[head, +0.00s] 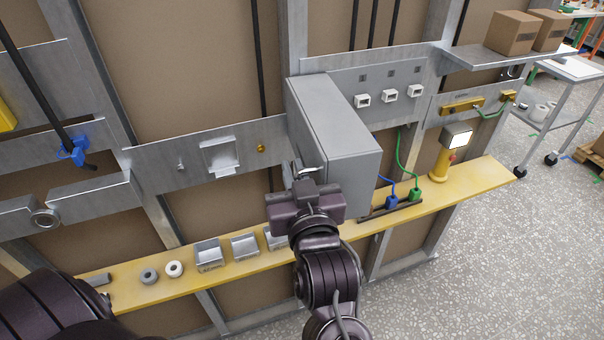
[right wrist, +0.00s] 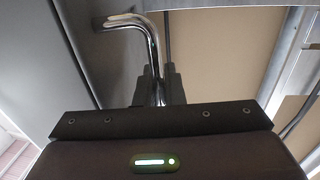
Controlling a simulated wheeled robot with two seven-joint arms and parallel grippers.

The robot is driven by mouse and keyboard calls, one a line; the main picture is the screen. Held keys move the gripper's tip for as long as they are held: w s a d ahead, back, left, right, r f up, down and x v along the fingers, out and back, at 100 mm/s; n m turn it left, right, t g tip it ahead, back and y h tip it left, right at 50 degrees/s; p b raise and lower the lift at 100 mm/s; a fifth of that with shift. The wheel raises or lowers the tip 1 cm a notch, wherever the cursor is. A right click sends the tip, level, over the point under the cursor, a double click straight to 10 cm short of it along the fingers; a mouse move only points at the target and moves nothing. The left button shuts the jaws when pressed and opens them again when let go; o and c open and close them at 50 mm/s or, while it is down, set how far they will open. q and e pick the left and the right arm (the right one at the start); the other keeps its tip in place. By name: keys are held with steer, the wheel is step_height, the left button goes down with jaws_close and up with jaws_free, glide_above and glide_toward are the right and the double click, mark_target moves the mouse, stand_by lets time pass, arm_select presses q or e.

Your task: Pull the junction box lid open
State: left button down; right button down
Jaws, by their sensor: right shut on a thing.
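The junction box (head: 345,125) is a grey metal box on the wall frame, and its lid looks closed. A bent chrome handle (head: 309,170) sticks out at its lower left. My right gripper (head: 304,187) is at this handle, shut on it. In the right wrist view the chrome handle (right wrist: 152,45) runs down between the dark fingers (right wrist: 157,88), beside the grey box face (right wrist: 45,45). The gripper body hides part of the box's lower left in the head view. Only part of my left arm shows at the bottom left; its gripper is out of view.
A yellow ledge (head: 325,235) runs below the box, with small metal bins (head: 209,254) and rings (head: 174,269). Blue (head: 391,202) and green (head: 414,195) plugs with cables and a yellow post (head: 443,162) stand right of the box. Open floor lies at the right.

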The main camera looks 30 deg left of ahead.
steer(key=shift+s+a+r, duration=0.35)
steer(key=shift+r, duration=0.05)
steer(key=c, duration=1.9)
jaws_free()
steer(key=shift+o, duration=0.5)
steer(key=shift+a+f, duration=0.1)
steer(key=shift+a, duration=0.25)
arm_select(q)
steer(key=shift+w+a, duration=0.1)
steer(key=shift+a, duration=0.7)
arm_select(e)
steer(key=shift+w+a+f, duration=0.2)
steer(key=shift+a+f, duration=0.05)
steer(key=shift+f, duration=0.1)
arm_select(q)
steer(key=shift+f, duration=0.1)
arm_select(e)
steer(key=shift+f, duration=0.1)
arm_select(q)
steer(key=shift+d, duration=0.45)
arm_select(e)
steer(key=shift+f, duration=0.1)
